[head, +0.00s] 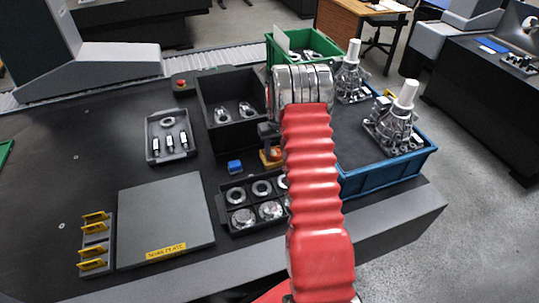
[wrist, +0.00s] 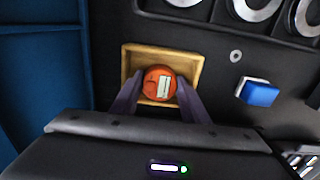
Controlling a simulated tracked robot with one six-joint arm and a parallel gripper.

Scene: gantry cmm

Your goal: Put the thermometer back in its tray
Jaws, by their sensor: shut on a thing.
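The thermometer is an orange round-topped thing with a white label (wrist: 155,74), seen from above in the wrist view. My gripper (wrist: 160,104) is shut on it, one dark finger on each side. The tan, square-rimmed tray (wrist: 190,57) shows around the thermometer; I cannot tell whether the thermometer rests on its floor or is held just above. In the head view the tray (head: 266,163) shows as a small yellow-orange patch beside my red arm, and my gripper (head: 268,133) is mostly hidden behind the arm.
A blue block (head: 235,167) lies just left of the tray. A black box of rings (head: 228,199) is in front, a tall black bin (head: 205,98) behind, and a blue crate (head: 385,173) with metal parts at right. The grey plate (head: 165,220) is bare.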

